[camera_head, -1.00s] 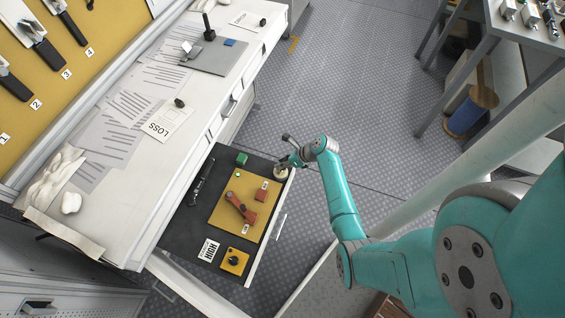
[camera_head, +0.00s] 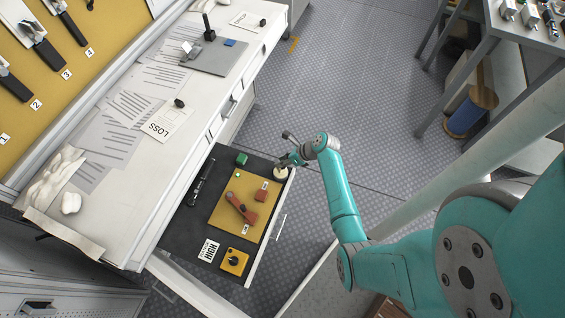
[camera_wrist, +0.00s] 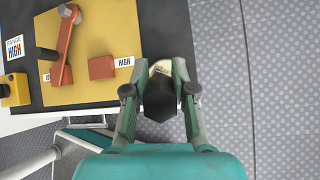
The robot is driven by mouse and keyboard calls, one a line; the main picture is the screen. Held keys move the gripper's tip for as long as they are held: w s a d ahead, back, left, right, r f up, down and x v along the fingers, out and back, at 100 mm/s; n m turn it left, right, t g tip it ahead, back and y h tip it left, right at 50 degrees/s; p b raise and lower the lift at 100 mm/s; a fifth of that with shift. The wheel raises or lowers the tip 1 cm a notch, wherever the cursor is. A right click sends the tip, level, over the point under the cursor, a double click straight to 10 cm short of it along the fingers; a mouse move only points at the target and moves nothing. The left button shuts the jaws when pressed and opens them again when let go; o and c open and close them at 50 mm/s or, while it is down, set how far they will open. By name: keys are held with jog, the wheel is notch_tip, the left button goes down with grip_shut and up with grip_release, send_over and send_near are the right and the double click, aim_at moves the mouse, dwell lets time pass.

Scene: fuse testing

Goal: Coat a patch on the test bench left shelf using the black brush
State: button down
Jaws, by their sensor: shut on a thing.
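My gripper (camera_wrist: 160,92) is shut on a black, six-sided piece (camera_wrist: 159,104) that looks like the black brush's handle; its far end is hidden. In the head view my gripper (camera_head: 288,161) is at the far right corner of a pulled-out, dark-lined shelf (camera_head: 183,228) of the bench. A round cream piece (camera_head: 281,174) lies right beneath it in that corner and partly shows past the held piece in the wrist view (camera_wrist: 160,66). I cannot tell whether the held piece touches it.
The shelf also holds a yellow board (camera_head: 221,215) with an orange lever (camera_head: 241,207) and block (camera_head: 261,196), a green cube (camera_head: 241,159), a black tool (camera_head: 201,183) and a yellow switch box (camera_head: 234,261). The white bench top (camera_head: 190,117) is at left.

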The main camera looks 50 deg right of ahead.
jog(key=shift+r, duration=2.6)
